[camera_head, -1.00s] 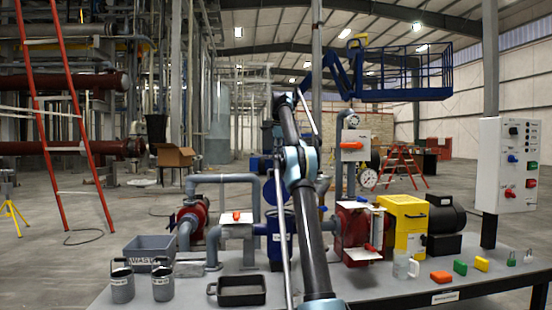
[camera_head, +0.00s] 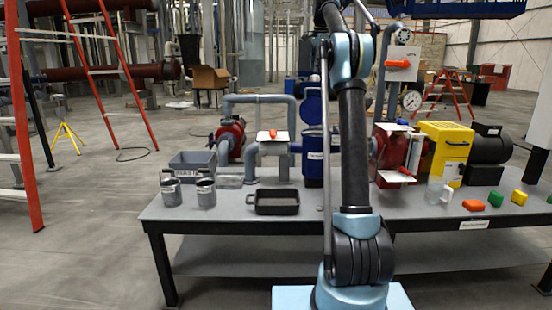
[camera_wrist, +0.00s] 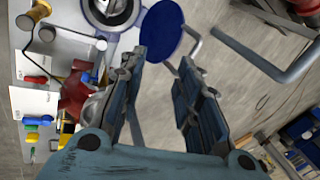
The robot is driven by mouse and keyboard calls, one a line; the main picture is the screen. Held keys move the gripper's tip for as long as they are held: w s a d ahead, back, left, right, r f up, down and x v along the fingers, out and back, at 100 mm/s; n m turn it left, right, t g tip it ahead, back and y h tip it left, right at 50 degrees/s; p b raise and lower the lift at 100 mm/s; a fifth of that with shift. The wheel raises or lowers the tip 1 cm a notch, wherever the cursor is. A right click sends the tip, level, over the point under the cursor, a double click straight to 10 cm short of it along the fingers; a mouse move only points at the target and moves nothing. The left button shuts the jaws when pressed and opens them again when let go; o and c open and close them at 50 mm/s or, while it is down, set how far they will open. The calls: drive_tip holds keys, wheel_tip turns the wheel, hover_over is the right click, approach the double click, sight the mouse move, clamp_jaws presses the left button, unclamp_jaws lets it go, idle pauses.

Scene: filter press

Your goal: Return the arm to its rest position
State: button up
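My arm stands upright in front of the table in the head view, and its upper end runs out of the top of the picture. My gripper (camera_wrist: 162,64) shows in the wrist view with its two dark fingers apart and nothing between them. Beyond the fingers lie a round blue disc (camera_wrist: 162,30), part of the equipment, and the grey floor. I cannot see the gripper in the head view.
The table (camera_head: 235,212) carries pipes, a red pump (camera_head: 231,140), a blue vessel (camera_head: 313,168), a yellow box (camera_head: 446,150), a black tray (camera_head: 276,204), a grey bin (camera_head: 192,162) and two small pails. A red ladder (camera_head: 128,85) stands left. The floor at front left is clear.

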drive_tip(key=s+f+n, duration=0.3)
drive_tip(key=s+f, duration=0.1)
drive_tip(key=s, duration=0.7)
drive_tip(key=s+f+n, duration=0.2)
drive_tip(key=s+f, duration=0.2)
drive_tip(key=s, duration=0.6)
drive_tip(key=s+f+n, duration=0.3)
drive_tip(key=s+f, duration=0.2)
drive_tip(key=s, duration=0.6)
drive_tip(key=s+a+f+n+g, duration=0.1)
drive_tip(key=s+f+n, duration=0.6)
drive_tip(key=s+f, duration=2.5)
drive_tip(key=shift+f+g, duration=0.4)
drive_tip(key=shift+f, duration=0.45)
